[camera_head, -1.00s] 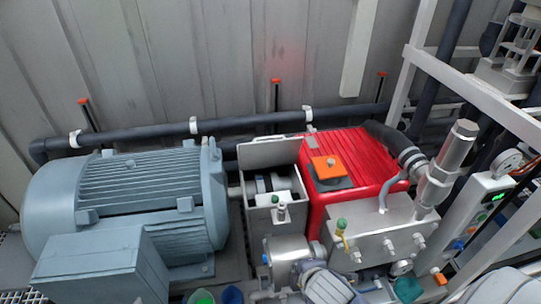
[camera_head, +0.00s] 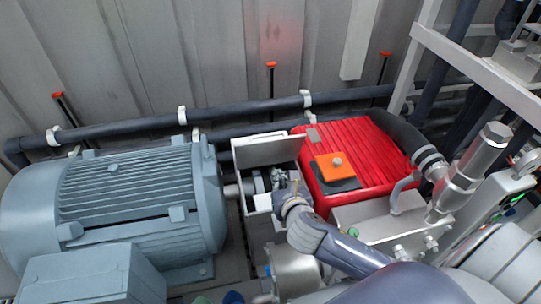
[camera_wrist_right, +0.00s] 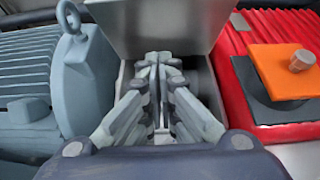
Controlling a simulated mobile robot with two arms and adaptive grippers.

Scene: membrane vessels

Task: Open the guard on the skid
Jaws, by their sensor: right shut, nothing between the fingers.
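The guard is a grey metal box between the motor and the red pump. Its flat lid panel (camera_head: 268,150) stands raised at the back, with the coupling (camera_head: 256,183) visible inside the box. The lid also fills the top middle of the right wrist view (camera_wrist_right: 155,25). My right gripper (camera_head: 282,180) is over the right part of the guard opening, in front of the lid. In the right wrist view its fingers (camera_wrist_right: 158,62) are together and empty, just below the lid's lower edge. Whether they touch the lid is hard to tell. My left gripper is not in view.
The blue-grey motor (camera_head: 130,205) stands on the left. The red pump (camera_head: 365,150) with an orange block (camera_head: 333,168) is close on the right. A steel block with fittings (camera_head: 400,222) stands in front of the pump. Dark pipes (camera_head: 240,108) run along the back wall.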

